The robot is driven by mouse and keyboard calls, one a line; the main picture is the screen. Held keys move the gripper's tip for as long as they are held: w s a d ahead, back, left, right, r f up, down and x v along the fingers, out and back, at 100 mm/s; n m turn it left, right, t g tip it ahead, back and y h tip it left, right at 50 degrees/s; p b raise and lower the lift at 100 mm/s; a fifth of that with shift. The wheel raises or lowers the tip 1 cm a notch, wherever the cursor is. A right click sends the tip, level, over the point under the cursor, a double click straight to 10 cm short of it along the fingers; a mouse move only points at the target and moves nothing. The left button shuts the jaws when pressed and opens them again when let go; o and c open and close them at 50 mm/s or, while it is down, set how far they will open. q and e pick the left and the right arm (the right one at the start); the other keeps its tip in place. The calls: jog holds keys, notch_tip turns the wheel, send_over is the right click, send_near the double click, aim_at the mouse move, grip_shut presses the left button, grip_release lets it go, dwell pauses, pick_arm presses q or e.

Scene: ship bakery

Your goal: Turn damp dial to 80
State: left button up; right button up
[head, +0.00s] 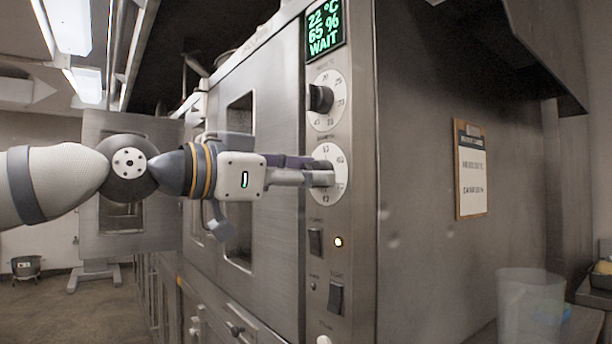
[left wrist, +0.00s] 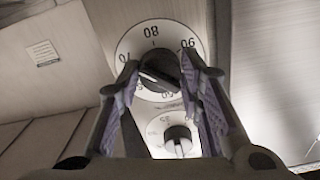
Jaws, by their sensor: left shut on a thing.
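The damp dial (head: 328,153) is the lower of two round white dials on the steel control panel in the head view. In the left wrist view its white face (left wrist: 135,42) shows 70, 80 and 90, with 80 at the top of the picture. My left gripper (head: 322,174) comes in from the left and is shut on the dial's black knob (left wrist: 160,68), one finger on each side. The fingers hide part of the face, and I cannot read the pointer's exact setting. My right gripper is not in view.
The upper dial (head: 321,98) sits just above. The green display (head: 326,28) reads 22 °C, 65 % and WAIT. A lit lamp (head: 338,242) and two black rocker switches (head: 336,298) are below. A clipboard (head: 471,170) hangs right; a clear container (head: 528,305) stands lower right.

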pick_arm(q)
jog(key=shift+m+b, duration=0.4)
jog(key=shift+m, duration=4.1)
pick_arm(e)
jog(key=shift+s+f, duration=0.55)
pick_arm(q)
jog(key=o, duration=1.2)
jog(key=shift+c, duration=0.2)
jog(key=shift+a, duration=0.1)
jog(key=v, duration=1.2)
